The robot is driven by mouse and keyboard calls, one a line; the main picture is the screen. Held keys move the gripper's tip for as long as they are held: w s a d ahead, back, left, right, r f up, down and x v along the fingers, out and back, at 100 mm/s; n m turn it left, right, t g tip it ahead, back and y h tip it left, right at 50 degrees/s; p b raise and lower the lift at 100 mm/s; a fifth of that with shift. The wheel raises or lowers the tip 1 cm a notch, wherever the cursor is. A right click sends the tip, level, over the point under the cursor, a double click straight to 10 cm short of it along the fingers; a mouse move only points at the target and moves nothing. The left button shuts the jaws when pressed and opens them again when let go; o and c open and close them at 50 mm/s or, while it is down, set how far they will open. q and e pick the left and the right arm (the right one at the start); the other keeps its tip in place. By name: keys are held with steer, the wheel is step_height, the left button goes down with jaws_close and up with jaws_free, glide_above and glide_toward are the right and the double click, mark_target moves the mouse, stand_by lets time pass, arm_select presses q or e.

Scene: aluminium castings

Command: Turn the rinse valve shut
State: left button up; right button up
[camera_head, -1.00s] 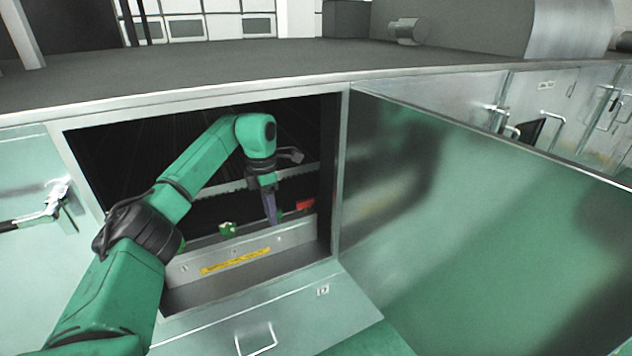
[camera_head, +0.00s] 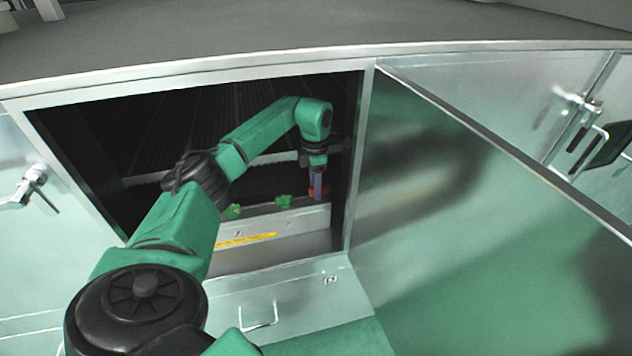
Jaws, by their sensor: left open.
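A red valve handle (camera_head: 312,192) sits at the right end of a low metal panel inside the open cabinet. Two green valve handles sit to its left, one near it (camera_head: 284,201) and one further left (camera_head: 232,211). Which of them is the rinse valve cannot be read. My left gripper (camera_head: 318,190) points down at the red handle, with its fingers in front of it and hiding part of it. The gripper is open. Whether the fingers touch the handle cannot be told. My right gripper is out of view.
The cabinet door (camera_head: 450,200) stands open on the right. The opening's right post (camera_head: 359,160) is close beside my left gripper. A yellow label (camera_head: 245,240) is on the panel below the valves. A lowered flap with a wire handle (camera_head: 258,322) lies in front.

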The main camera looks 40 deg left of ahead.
arm_select(q)
steer(key=shift+f, duration=0.2)
steer(key=shift+r, duration=0.1)
jaws_close()
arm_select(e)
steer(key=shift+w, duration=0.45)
arm_select(q)
steer(key=m, duration=0.3)
steer(key=shift+w+a+m, duration=0.1)
steer(key=shift+a+m, duration=0.05)
steer(key=shift+m, duration=0.25)
steer(key=m, duration=0.5)
steer(key=shift+w+a+b, duration=0.1)
steer(key=shift+w+b, duration=0.2)
steer(key=shift+b, duration=0.05)
steer(key=m, duration=0.5)
steer(key=shift+w, duration=0.2)
steer(key=m, duration=0.4)
steer(key=shift+w, duration=0.2)
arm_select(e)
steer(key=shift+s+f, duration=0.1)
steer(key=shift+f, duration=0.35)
